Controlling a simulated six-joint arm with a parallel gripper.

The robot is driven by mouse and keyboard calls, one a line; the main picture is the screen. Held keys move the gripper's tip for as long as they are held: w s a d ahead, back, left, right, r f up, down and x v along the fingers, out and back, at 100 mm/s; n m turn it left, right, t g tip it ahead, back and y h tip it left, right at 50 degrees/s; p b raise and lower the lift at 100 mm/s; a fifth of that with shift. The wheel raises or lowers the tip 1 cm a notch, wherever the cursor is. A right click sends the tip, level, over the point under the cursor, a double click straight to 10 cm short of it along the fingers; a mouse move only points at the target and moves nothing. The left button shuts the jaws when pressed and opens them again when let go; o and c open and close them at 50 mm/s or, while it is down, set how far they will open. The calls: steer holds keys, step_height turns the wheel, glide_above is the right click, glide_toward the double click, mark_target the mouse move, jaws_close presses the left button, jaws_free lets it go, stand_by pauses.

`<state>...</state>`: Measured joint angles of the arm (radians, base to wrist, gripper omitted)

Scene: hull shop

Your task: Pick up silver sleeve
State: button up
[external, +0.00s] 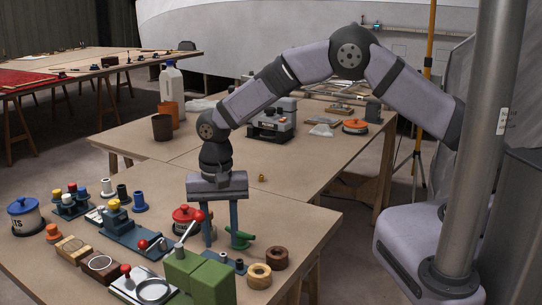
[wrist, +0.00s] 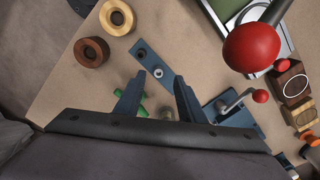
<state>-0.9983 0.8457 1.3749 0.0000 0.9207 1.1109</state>
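A small silver sleeve (wrist: 158,73) shows in the wrist view on a dark blue strip (wrist: 168,84). In the external view the sleeve (external: 223,256) is a small pale spot on the strip, below my fingertips. My gripper (external: 222,246) is open and points down over the strip. In the wrist view the fingertips of my gripper (wrist: 159,75) lie on either side of the sleeve, with nothing held. I cannot tell how high the tips are above it.
Wooden rings (external: 259,276) stand right of the strip. A green part (external: 240,238) lies by the right finger. A red-knobbed lever (external: 198,216) and a green block (external: 200,278) stand close in front. The table at right is clear.

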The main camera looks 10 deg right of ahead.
mark_target(223, 254)
steer(key=shift+d+f+p, duration=0.15)
steer(key=shift+f+p, duration=0.65)
steer(key=shift+f, duration=1.45)
steer(key=shift+w, duration=0.1)
jaws_close()
